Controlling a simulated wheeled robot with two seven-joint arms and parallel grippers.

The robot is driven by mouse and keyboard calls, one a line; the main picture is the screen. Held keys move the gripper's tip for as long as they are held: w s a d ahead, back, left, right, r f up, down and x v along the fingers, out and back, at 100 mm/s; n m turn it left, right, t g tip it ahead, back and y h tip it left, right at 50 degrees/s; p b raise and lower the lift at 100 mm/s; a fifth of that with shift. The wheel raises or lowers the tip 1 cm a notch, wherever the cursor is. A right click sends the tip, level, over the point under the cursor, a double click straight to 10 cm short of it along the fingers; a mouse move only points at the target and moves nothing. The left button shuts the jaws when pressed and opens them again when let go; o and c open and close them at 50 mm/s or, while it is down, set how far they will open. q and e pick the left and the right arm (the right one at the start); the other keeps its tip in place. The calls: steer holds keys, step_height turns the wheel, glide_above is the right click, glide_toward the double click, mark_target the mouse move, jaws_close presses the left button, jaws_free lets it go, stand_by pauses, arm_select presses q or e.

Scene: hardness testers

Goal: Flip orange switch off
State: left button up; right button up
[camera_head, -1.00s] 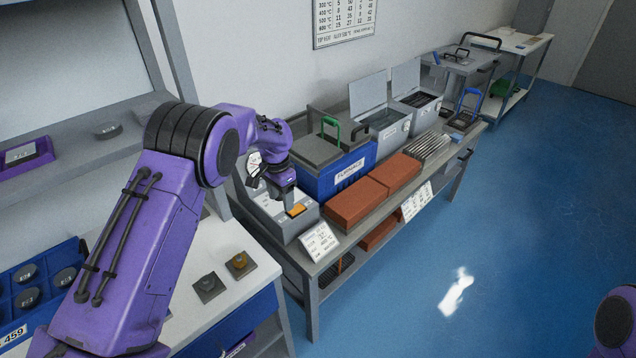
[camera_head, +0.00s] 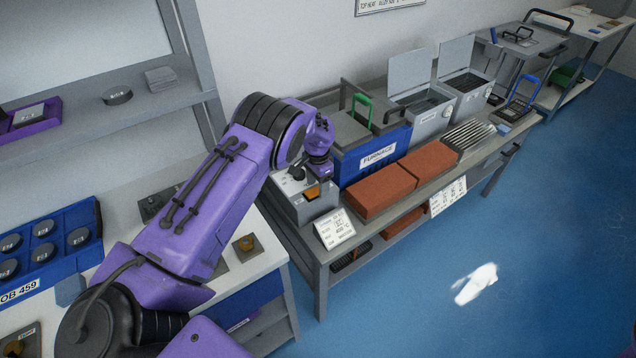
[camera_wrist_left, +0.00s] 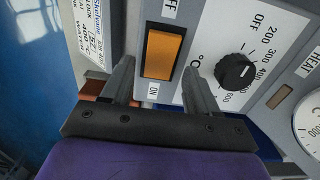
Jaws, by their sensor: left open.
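The orange switch (camera_wrist_left: 163,54) is a rocker in a dark frame on a grey control box, between an OFF label above and an ON label below in the left wrist view. Whether the fingers touch the panel, I cannot tell. In the head view the left gripper (camera_head: 316,172) is small and partly hidden by its wrist. My right gripper is not visible.
A black dial (camera_wrist_left: 236,72) sits right of the switch. A blue furnace (camera_head: 375,157) stands behind the box, with red bricks (camera_head: 385,192) on the table. A white sign (camera_head: 335,228) stands at the table's front edge.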

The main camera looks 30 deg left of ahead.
arm_select(q)
steer(key=shift+f, duration=0.25)
steer(key=shift+s+r, duration=0.25)
steer(key=shift+s, duration=0.05)
steer(key=shift+c, duration=0.6)
steer(key=shift+w, duration=0.1)
steer(key=c, duration=0.9)
steer(key=shift+s+a+r+t+p, duration=0.1)
steer(key=shift+s+r+t+p, duration=0.15)
steer(key=shift+t+p, duration=0.3)
steer(key=shift+s+a+f+t+h, duration=0.1)
steer(key=shift+f+t+h, duration=0.1)
steer(key=shift+t+h, duration=0.55)
steer(key=o, duration=1)
